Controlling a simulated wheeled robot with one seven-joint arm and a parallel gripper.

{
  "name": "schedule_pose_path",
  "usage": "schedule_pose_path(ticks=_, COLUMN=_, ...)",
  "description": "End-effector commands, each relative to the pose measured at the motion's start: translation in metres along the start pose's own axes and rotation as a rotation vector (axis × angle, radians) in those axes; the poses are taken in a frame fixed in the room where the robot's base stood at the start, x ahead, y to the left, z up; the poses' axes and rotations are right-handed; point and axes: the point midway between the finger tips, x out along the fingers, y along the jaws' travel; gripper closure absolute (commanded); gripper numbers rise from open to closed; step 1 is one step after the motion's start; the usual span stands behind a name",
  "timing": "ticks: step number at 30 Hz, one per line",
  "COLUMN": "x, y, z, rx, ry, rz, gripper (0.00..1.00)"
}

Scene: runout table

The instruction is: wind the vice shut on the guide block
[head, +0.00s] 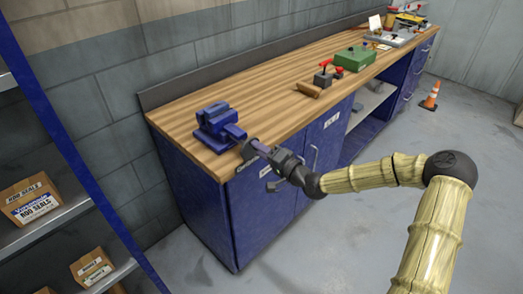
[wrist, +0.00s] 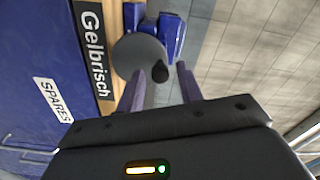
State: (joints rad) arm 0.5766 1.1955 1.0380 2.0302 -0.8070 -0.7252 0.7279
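The blue vice (head: 216,124) stands on the near left corner of the wooden bench. In the wrist view the blue vice body (wrist: 170,32) shows behind a grey round handwheel (wrist: 132,52). A black crank knob (wrist: 160,71) sticks out from the wheel toward me. My gripper (wrist: 160,77) is open, with its two purple fingers apart and the knob between their tips in the picture. I cannot tell whether either finger touches it. In the head view my gripper (head: 252,150) is at the vice's front end and hides part of the wheel. I cannot make out the guide block.
The bench top (head: 190,108) is clear around the vice. Farther along are red-handled clamps (head: 323,77), a green box (head: 355,59) and other tools. A blue cabinet (head: 205,200) with handles stands below. Shelving with cartons (head: 30,197) is at left, and a traffic cone (head: 431,96) far right.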

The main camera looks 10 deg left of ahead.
Motion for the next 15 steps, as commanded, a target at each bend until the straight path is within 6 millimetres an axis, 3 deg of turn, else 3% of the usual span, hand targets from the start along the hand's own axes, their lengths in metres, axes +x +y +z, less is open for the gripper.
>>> schedule_pose_path(ticks=5, x=-0.004, y=0.0, z=0.0, rx=-0.001, ry=0.0, rz=0.001, gripper=0.64)
schedule_pose_path(ticks=15, x=-0.036, y=0.0, z=-0.001, rx=-0.002, ry=0.001, rz=0.001, gripper=0.64)
